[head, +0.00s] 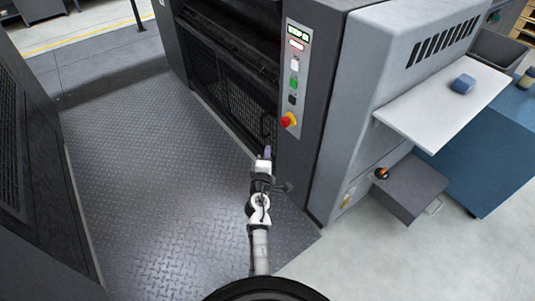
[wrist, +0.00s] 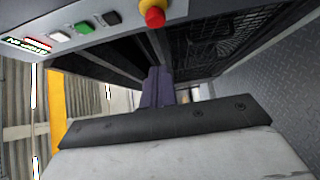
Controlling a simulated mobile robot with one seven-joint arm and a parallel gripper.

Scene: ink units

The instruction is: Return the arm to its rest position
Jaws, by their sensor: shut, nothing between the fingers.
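My arm reaches forward in the lower middle of the head view, over the dark tread-plate floor. My gripper (head: 267,152) is at its far end, just in front of the dark mesh guard of the ink unit (head: 225,100) and left of the control panel. In the wrist view my gripper (wrist: 158,75) shows its purple-grey fingers together with nothing between them. I cannot tell from these views whether the fingertips touch the guard.
The control panel (head: 294,75) has several buttons and a red emergency stop (head: 288,120), close to my gripper. Tread-plate floor (head: 140,170) is clear at left.

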